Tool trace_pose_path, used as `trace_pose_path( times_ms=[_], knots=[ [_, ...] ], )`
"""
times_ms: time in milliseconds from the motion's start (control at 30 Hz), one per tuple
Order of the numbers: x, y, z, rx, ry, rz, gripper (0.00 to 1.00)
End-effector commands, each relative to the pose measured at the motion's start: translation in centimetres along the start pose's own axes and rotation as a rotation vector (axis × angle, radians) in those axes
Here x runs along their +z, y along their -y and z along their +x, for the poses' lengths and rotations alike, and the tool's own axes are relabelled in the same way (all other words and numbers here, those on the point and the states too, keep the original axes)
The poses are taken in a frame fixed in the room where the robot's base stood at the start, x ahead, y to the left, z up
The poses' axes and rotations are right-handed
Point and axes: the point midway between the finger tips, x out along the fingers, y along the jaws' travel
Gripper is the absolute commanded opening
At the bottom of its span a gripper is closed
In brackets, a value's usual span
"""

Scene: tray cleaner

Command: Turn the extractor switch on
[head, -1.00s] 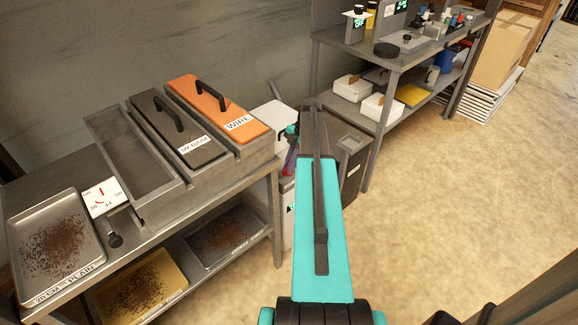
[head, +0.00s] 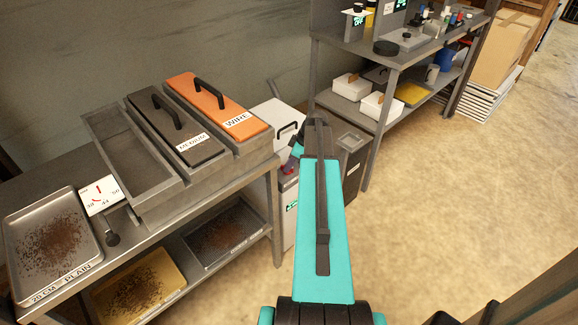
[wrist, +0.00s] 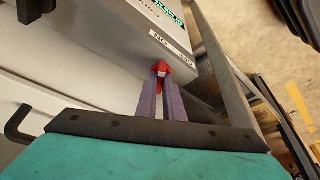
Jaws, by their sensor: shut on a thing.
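The extractor is a pale grey cabinet (wrist: 128,42) with a green display, filling the upper left of the wrist view. In the head view it (head: 287,222) stands just past the bench's right end, partly behind my arm. A small red switch (wrist: 161,67) sits beside a white label with ON and OFF lettering, seen upside down. My gripper (wrist: 161,84) has its two purple fingers shut on the red switch. In the head view my gripper (head: 291,160) is small and partly hidden by my turquoise arm. The switch's exact position cannot be told.
A metal bench (head: 160,238) at left bears trays and lidded bins. A grey bin (head: 350,158) stands right of the extractor, close to my arm. A shelf unit (head: 405,60) stands behind. The floor (head: 450,180) at right is clear.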

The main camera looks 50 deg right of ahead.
Motion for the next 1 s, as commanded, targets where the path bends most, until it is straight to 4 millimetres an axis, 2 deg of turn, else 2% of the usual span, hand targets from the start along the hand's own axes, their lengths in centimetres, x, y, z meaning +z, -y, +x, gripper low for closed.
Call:
trace_pose_path(
  times_ms=[500,1000],
  knots=[
    [-0.10,0.47,-0.01,0.159,0.001,0.381,0.00],
    [-0.15,0.40,0.04,0.212,0.001,0.510,0.00]
  ],
)
